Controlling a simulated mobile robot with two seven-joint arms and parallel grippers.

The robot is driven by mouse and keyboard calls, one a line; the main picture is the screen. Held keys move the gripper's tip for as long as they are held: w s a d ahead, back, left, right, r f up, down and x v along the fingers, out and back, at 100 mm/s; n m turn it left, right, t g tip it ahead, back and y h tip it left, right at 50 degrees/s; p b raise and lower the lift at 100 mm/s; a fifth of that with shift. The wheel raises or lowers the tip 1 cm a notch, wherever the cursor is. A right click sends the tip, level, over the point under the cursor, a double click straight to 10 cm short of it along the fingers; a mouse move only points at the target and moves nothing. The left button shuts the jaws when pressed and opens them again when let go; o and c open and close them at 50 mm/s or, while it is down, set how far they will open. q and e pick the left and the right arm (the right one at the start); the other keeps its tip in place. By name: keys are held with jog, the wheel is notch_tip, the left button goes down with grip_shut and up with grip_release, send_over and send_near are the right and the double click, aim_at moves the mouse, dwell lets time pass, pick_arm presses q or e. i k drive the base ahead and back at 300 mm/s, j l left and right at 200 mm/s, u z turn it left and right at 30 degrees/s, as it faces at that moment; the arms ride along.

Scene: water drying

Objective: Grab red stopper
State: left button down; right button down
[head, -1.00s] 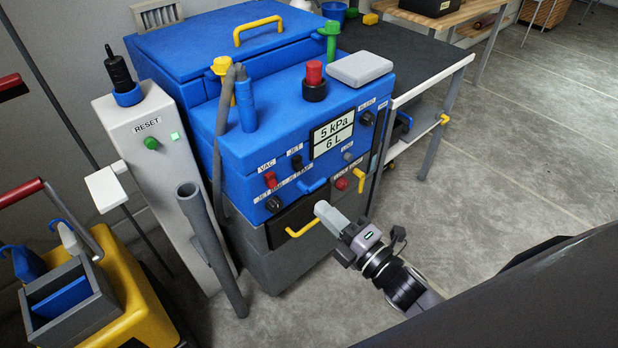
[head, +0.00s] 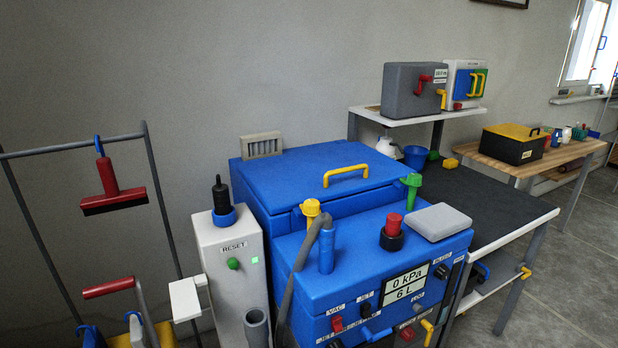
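The red stopper (head: 393,222) sits upright in a black collar (head: 391,240) on top of the blue machine (head: 350,265), just left of a grey flat block (head: 437,222). It stands behind the display (head: 406,285), which reads 0 kPa and 6 L. Neither of my grippers shows in the head view now, so I cannot see whether they are open or shut.
A grey pipe (head: 301,260) and a green-topped fitting (head: 411,190) rise from the machine. A white RESET box (head: 231,270) stands at its left. A black-topped table (head: 490,205) is at the right, partly clear. A red-handled squeegee (head: 107,185) hangs at the left.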

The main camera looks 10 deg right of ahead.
aim_at(394, 220)
jog(key=i+l+u, duration=0.2)
jog(key=l+u, duration=0.15)
jog(key=l, duration=1.2)
jog(key=l+u, duration=0.3)
jog(key=l, duration=1.3)
jog(key=i, duration=0.05)
